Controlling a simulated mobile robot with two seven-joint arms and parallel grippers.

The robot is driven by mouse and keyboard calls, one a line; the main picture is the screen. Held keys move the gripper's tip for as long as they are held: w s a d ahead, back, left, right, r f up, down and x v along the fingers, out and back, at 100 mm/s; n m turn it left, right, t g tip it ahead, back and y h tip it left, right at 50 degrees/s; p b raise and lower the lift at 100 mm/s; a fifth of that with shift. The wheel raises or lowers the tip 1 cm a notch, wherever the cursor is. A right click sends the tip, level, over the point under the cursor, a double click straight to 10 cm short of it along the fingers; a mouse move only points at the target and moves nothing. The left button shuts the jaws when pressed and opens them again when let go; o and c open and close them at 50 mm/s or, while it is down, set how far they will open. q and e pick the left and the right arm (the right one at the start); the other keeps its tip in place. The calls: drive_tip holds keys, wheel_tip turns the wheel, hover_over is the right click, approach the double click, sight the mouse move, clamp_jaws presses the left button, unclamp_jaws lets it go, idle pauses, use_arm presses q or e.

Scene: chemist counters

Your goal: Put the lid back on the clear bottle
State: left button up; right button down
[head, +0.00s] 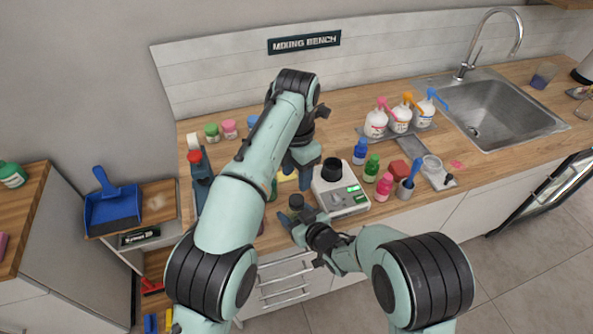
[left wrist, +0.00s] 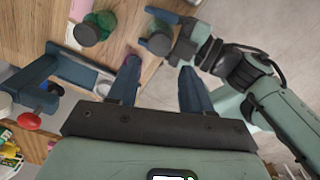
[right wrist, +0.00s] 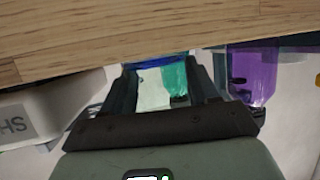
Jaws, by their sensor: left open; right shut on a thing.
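My right gripper (head: 292,217) is shut on a small see-through bottle (right wrist: 160,85) with a pale label and teal-green showing through. Its round dark top (head: 296,202) shows in the head view, and in the left wrist view it shows as a dark green round top (left wrist: 158,42) at the right fingers. I cannot tell whether that top is a lid. My left gripper (left wrist: 158,70) is open and empty, fingers pointing towards the held bottle but apart from it. In the head view my left arm hides part of the counter. No loose lid can be made out for certain.
A white scale (head: 342,199) with a black cup (head: 332,168) stands just right of my grippers. Blue (head: 360,151), green (head: 371,168) and pink (head: 383,187) bottles stand beyond it. A blue clamp with a red knob (left wrist: 27,122) is at left. A purple bottle (right wrist: 252,75) is beside the right gripper.

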sight(296, 199)
idle(0.4)
use_arm(q)
drive_tip(key=shift+f, duration=4)
drive_tip(key=c, duration=0.9)
drive_tip(key=m, duration=0.6)
drive_tip(key=shift+m, duration=0.4)
drive_tip(key=m, duration=0.6)
drive_tip(key=shift+m, duration=0.4)
drive_tip(key=m, duration=1.5)
